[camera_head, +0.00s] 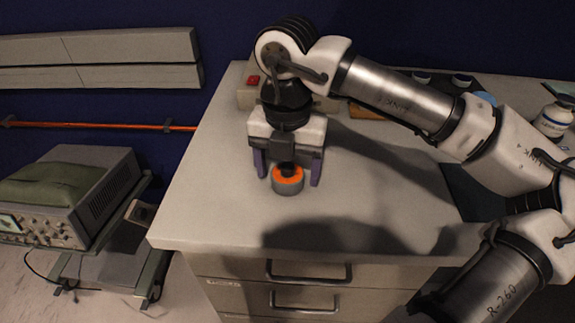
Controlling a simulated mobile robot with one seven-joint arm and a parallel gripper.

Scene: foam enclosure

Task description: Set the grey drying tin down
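The grey drying tin (288,187) is a short round tin with an orange top and a dark knob in its middle. It appears to stand upright on the light worktop (215,205), near the front left part. My gripper (289,180) points down over the tin, with one purple finger on each side of it. The fingers are wide apart, and a gap shows between each finger and the tin. The gripper's palm hides part of the worktop behind the tin.
A beige box with a red button (249,88) stands behind my gripper. A white jar (554,120) and a dark mat (470,190) are at the right. An instrument (70,195) stands left of the worktop. The worktop left of the tin is clear.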

